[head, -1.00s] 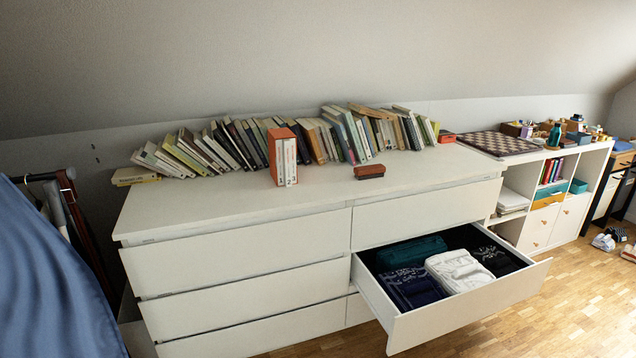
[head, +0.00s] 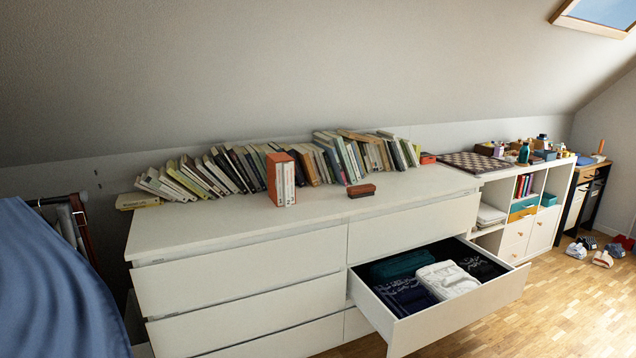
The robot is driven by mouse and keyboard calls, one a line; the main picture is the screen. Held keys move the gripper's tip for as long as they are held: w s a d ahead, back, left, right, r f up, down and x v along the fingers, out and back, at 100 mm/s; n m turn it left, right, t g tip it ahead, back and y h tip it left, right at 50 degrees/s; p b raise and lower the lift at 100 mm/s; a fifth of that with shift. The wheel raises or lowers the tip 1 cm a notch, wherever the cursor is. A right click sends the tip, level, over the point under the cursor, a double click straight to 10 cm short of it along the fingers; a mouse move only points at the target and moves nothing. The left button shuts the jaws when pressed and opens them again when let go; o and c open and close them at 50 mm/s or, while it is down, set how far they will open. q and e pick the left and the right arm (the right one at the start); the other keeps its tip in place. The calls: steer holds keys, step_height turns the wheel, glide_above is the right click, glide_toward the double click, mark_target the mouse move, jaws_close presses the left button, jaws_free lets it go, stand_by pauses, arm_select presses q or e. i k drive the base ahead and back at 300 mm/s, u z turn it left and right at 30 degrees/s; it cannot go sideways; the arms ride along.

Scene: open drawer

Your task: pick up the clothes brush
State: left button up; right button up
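A small reddish-brown block-shaped object with a dark lower part, which looks like the clothes brush (head: 361,191), lies on top of the white dresser (head: 230,229). It is right of the orange boxed book set (head: 274,180) and in front of the row of leaning books. Nothing covers it. Neither of my grippers is in view.
A drawer (head: 462,316) stands open at the dresser's right front, holding folded clothes. Leaning books (head: 216,168) line the back of the top. The front of the top is clear. A blue cloth (head: 55,285) hangs at the left. A white shelf unit (head: 541,216) stands right.

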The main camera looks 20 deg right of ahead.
mark_target(356, 192)
steer(key=z, duration=0.05)
steer(key=i, duration=2.05)
steer(key=z, duration=0.55)
